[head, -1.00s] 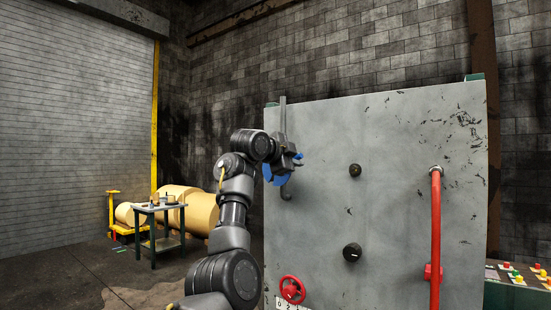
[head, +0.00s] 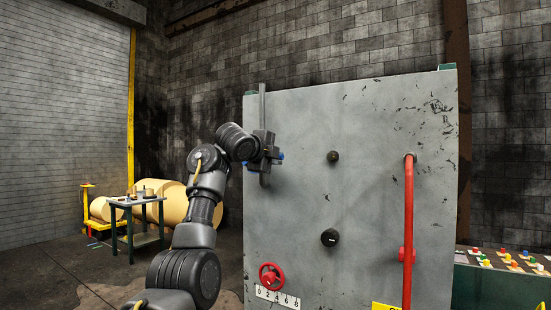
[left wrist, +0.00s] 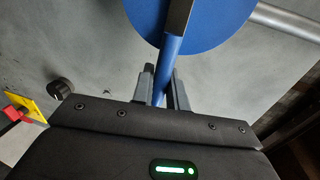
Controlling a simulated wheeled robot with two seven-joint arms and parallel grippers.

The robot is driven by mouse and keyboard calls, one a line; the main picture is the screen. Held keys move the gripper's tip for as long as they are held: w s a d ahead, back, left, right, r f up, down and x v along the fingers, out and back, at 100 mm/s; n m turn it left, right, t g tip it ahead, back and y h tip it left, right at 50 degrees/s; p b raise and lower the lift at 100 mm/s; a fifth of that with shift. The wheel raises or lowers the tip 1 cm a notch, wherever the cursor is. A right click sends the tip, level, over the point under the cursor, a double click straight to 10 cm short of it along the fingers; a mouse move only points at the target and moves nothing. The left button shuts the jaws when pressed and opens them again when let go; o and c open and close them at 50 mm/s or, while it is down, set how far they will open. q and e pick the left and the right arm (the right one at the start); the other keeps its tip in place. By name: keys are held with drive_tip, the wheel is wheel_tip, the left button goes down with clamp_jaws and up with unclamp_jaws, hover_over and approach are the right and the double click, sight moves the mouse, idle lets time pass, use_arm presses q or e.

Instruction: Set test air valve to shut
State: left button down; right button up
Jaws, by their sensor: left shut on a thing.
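The air valve shows in the head view as small blue parts (head: 280,157) on a grey vertical pipe (head: 262,103) at the upper left of the grey panel. My left gripper (head: 264,158) is at the valve and hides most of it. In the left wrist view a blue disc (left wrist: 205,18) is at the top, with a blue bar (left wrist: 168,68) coming from it. The left gripper's two dark fingers (left wrist: 163,88) are shut on this bar, one on each side. I cannot read the valve's setting. My right gripper is not in view.
The grey panel (head: 375,190) also carries two black knobs (head: 330,237), a red handwheel (head: 271,276) above a number scale, and a red vertical pipe (head: 408,215). A button console (head: 500,259) stands at right. A small table (head: 138,201) and tan rolls stand at left.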

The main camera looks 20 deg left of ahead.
use_arm(q)
drive_tip(key=shift+f, duration=0.2)
drive_tip(key=c, duration=1.4)
unclamp_jaws()
drive_tip(key=shift+r, duration=0.1)
drive_tip(key=shift+c, duration=0.2)
